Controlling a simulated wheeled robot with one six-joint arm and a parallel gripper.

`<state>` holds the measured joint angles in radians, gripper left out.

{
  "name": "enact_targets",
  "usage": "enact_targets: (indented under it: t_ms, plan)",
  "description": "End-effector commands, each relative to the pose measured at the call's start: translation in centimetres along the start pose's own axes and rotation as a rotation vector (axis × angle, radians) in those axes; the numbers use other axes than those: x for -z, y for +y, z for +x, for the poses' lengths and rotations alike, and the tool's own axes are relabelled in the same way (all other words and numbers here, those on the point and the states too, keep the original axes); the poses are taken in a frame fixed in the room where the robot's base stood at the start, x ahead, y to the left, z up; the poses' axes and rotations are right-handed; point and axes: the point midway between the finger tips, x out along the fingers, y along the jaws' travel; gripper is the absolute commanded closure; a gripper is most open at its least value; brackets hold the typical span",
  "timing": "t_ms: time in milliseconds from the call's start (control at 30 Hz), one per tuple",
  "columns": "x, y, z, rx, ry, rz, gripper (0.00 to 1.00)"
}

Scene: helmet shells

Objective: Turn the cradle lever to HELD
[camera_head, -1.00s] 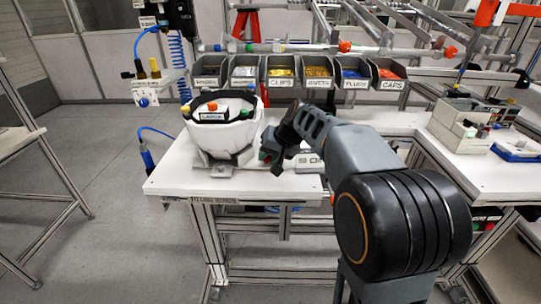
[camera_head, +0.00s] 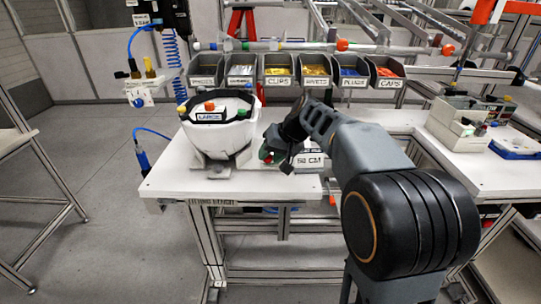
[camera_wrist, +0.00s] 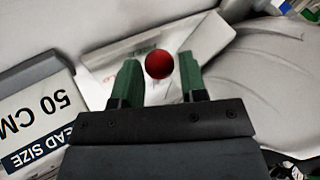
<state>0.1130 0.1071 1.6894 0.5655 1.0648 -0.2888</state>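My gripper (camera_head: 276,152) is just right of the cradle. In the wrist view my gripper (camera_wrist: 159,75) has its two green fingers apart. A red ball knob (camera_wrist: 158,65), which looks like the lever's knob, appears between the fingertips with space on both sides. A white plate (camera_wrist: 112,75) with small unreadable marks lies behind it. The lever's arm is hidden, so I cannot tell its setting.
A HEAD SIZE 50 CM sign (camera_head: 310,164) stands right of my gripper and at the left in the wrist view (camera_wrist: 40,110). Labelled bins (camera_head: 280,70) line the back of the bench. The bench's front left corner (camera_head: 160,185) is clear.

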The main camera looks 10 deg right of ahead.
Motion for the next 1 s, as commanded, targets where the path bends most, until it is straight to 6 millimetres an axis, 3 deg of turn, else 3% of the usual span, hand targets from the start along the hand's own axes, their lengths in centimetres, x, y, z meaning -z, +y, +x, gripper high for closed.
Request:
enact_targets:
  t_ms: [600,800,1000]
  plan:
    - [0.1,0.0,-11.2,-0.001,0.003,0.000,0.61]
    - [0.0,0.0,-12.9,0.000,0.001,-0.001,0.61]
    - [0.0,0.0,-13.3,0.000,0.000,-0.001,0.61]
